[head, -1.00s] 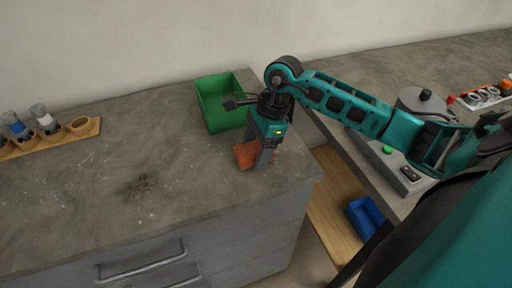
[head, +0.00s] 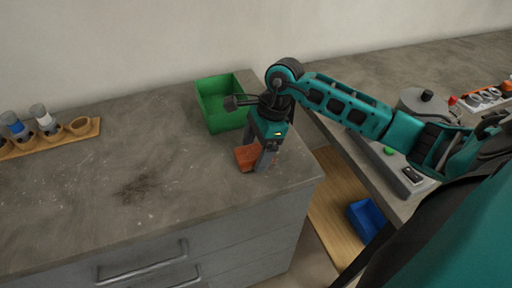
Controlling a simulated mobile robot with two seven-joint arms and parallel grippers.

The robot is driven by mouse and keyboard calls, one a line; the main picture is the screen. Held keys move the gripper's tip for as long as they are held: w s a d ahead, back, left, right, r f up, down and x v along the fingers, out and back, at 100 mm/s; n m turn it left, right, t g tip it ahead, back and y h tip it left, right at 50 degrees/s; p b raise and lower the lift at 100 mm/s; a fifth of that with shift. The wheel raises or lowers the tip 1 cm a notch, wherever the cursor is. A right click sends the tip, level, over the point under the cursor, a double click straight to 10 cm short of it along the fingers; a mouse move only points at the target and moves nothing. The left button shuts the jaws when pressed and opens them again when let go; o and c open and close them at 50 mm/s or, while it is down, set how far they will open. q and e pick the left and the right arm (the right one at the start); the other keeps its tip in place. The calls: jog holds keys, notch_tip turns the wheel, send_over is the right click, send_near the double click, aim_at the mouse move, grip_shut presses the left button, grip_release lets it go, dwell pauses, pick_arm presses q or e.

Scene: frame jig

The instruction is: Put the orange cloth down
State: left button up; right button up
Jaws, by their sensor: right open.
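The orange cloth (head: 245,156) is a small folded orange-brown piece on the grey worktop, in front of the green bin. My right gripper (head: 261,164) points down at the cloth with its fingers apart. One finger stands at the cloth's right side, and the fingers partly hide the cloth. The cloth appears to rest on the worktop. My left gripper is not in the head view.
An open green bin (head: 203,104) stands just behind the gripper. A wooden rack (head: 92,127) with capped bottles is at the left. A dark smudge (head: 137,187) marks the clear worktop. A blue bin (head: 369,221) sits lower, on a wooden shelf.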

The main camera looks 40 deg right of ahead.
jog(key=shift+s+a+f, duration=0.15)
jog(key=shift+s+f, duration=0.25)
jog(key=shift+r+p, duration=0.5)
jog(key=w+v, duration=0.1)
jog(key=v, duration=1.1)
jog(key=shift+s+b, duration=0.2)
jog(key=shift+b, duration=0.1)
